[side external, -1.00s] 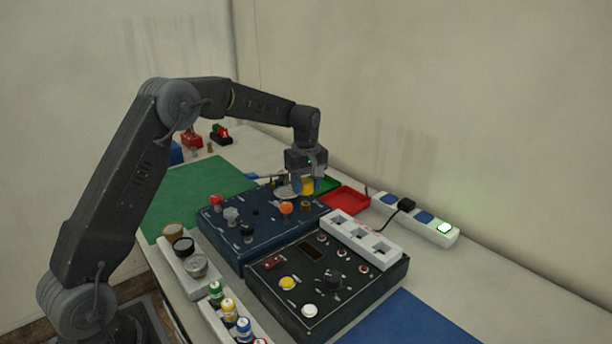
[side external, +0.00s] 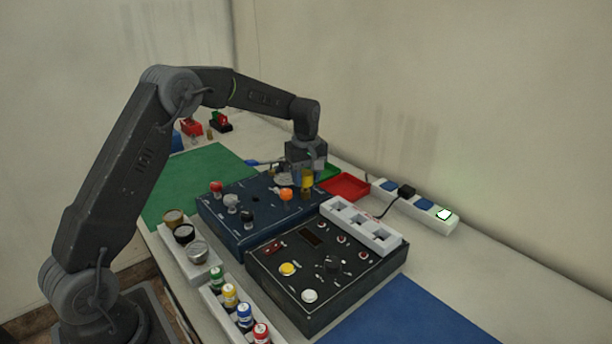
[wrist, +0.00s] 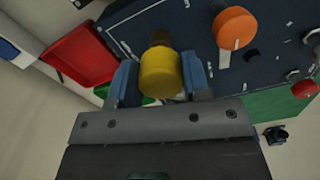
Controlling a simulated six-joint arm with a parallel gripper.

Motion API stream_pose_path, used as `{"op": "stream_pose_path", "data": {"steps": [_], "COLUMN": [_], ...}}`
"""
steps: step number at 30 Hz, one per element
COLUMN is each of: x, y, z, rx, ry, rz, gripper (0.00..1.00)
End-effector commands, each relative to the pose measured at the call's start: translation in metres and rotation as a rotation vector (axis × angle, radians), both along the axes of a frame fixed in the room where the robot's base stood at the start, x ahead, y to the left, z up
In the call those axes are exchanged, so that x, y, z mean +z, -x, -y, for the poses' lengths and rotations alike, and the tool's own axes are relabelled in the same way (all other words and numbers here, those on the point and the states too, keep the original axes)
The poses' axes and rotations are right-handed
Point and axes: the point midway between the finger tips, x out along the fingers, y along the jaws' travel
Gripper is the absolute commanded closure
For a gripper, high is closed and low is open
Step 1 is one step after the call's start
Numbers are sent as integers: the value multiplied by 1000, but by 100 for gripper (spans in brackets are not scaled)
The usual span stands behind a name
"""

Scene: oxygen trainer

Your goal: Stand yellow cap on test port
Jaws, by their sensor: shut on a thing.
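The yellow cap (side external: 307,179) is upright between the fingers of my gripper (side external: 306,175), over the back right part of the blue panel. In the wrist view the cap (wrist: 160,74) sits between the two blue fingers of my gripper (wrist: 160,82), which are shut on its sides. The brass test port (side external: 306,195) is directly below the cap in the side view. A dark brass piece (wrist: 160,38) shows just beyond the cap in the wrist view. The cap hides most of the port, and I cannot tell whether they touch.
An orange knob (side external: 286,194) stands close left of the port on the blue panel (side external: 225,222). A red tray (side external: 346,187) and a green tray (side external: 329,171) lie behind. A white socket block (side external: 375,236) sits on the black panel (side external: 300,290) in front.

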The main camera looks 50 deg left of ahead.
Motion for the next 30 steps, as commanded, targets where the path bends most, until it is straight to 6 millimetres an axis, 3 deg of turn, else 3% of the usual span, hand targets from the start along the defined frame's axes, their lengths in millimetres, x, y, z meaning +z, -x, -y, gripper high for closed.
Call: {"op": "stream_pose_path", "data": {"steps": [14, 30], "x": [-1, -16], "y": [0, 0], "z": [0, 0], "rx": [0, 0], "ry": [0, 0], "rz": [0, -1], "gripper": [78, 78]}}
